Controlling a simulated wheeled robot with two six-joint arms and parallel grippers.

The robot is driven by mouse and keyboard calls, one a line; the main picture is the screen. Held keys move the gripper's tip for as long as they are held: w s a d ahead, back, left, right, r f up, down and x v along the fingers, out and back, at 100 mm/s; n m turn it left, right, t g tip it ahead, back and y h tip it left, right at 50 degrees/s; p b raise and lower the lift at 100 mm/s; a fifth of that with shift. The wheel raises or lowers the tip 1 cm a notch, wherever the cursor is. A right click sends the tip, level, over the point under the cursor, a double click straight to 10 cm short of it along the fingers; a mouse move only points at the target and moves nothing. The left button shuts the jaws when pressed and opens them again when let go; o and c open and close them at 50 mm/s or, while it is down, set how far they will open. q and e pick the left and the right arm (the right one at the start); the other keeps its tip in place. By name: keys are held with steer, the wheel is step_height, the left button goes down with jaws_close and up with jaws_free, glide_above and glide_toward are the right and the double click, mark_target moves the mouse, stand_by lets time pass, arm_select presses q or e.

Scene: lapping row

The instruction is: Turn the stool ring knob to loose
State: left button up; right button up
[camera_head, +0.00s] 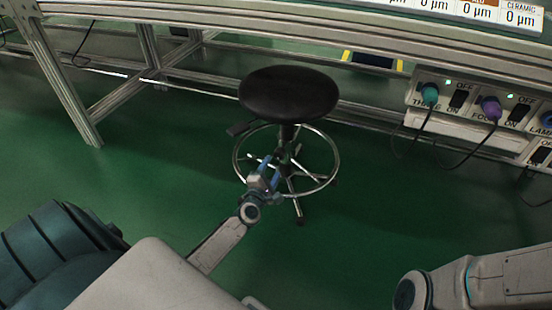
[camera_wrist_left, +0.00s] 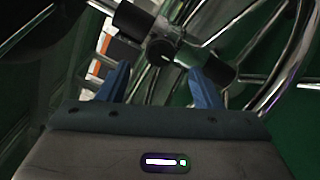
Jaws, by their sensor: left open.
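The stool (camera_head: 288,93) has a round black seat, a central column and a chrome foot ring (camera_head: 336,170). My left gripper (camera_head: 271,166) reaches in at the near left part of the ring, close to the column. Its blue fingers are open. In the left wrist view, a dark round knob-like part (camera_wrist_left: 160,50) lies ahead between the open fingers (camera_wrist_left: 160,75), apparently not gripped. Black sleeves (camera_wrist_left: 216,68) on chrome bars lie around it. The knob's setting cannot be read. My right arm shows at the lower right; its gripper is out of view.
A workbench frame (camera_head: 130,75) stands behind the stool. A power panel (camera_head: 465,105) with plugs, switches and hanging cables is at the right. A black lever (camera_head: 239,128) sticks out left under the seat. The green floor (camera_head: 350,240) is clear in front.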

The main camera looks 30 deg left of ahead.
arm_select(q)
steer(key=shift+v, duration=1.25)
